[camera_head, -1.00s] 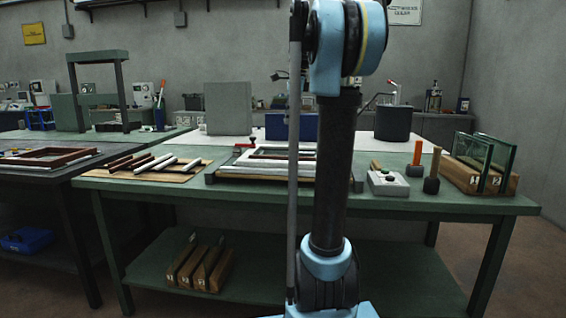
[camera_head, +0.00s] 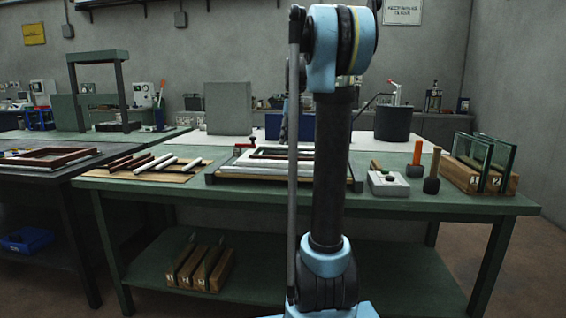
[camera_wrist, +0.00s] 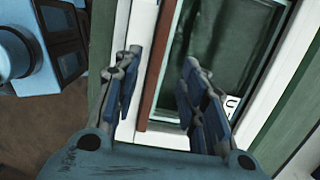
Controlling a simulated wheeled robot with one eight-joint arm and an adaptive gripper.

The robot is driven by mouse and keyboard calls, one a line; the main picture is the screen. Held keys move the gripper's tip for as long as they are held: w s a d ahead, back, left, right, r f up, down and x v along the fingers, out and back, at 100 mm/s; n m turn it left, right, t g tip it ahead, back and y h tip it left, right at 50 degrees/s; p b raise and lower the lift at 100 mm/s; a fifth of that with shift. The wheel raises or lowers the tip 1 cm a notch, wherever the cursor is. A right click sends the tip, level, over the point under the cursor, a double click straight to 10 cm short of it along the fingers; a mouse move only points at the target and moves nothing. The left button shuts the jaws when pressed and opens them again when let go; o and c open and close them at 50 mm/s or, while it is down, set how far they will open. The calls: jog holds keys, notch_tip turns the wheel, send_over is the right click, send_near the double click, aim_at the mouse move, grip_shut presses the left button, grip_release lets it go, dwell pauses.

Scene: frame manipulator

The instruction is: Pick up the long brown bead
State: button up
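In the wrist view a long brown strip (camera_wrist: 157,72), which looks like a brown bead, runs along the inner edge of a white frame (camera_wrist: 134,72). My gripper (camera_wrist: 163,100) is open, its two blue-padded fingers apart with the brown strip between them in the picture. I cannot tell how far above the strip the fingertips are. In the head view my arm covers part of the white frame (camera_head: 240,170) on the table. Two shorter-looking brown beads (camera_head: 119,161) lie on a board at the left, beside several white ones (camera_head: 167,163).
Right of the frame are a grey box (camera_head: 388,184), a dark mallet (camera_head: 432,185) and upright glass panes (camera_head: 483,160) in wooden blocks. A red-handled clamp (camera_head: 241,147) stands by the frame's back left. The green table's front edge (camera_head: 400,207) is clear.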

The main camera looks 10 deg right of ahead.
aim_at(284, 159)
jog(key=shift+a+f, duration=0.2)
jog(key=shift+f, duration=1.45)
jog(key=shift+a+f, duration=0.15)
jog(key=shift+f, duration=1.5)
jog(key=shift+c, duration=0.5)
jog(key=shift+s+r, duration=0.1)
jog(key=shift+r, duration=0.05)
jog(key=c, duration=0.7)
grip_shut()
